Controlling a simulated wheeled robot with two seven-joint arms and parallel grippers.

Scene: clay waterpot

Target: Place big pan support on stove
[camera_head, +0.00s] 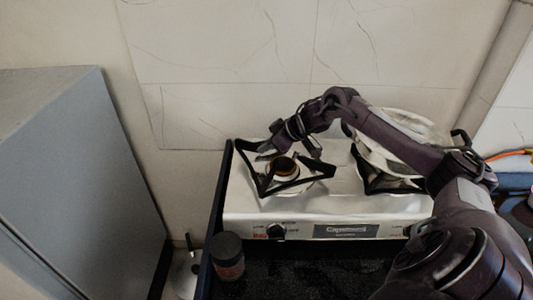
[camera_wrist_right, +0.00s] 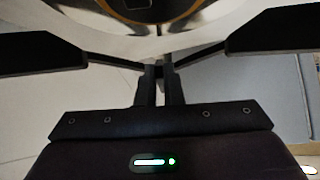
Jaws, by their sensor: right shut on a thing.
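The big pan support (camera_head: 252,176), a black angular metal frame, is around the left burner (camera_head: 285,169) of the white stove (camera_head: 330,203). It looks slightly tilted; I cannot tell whether it rests fully on the stove. My right gripper (camera_head: 268,152) reaches over from the right and is shut on the frame's back side. In the right wrist view, the fingers (camera_wrist_right: 158,88) close on a thin part between the frame's two dark arms (camera_wrist_right: 270,31), with the round burner (camera_wrist_right: 150,8) beyond. My left gripper is out of view.
A second black support (camera_head: 372,182) is at the right burner, under a pale pot (camera_head: 385,150) partly hidden by my arm. A dark jar (camera_head: 227,256) stands at the front left on the black counter (camera_head: 300,275). A grey cabinet (camera_head: 75,180) is at left; a wall is behind.

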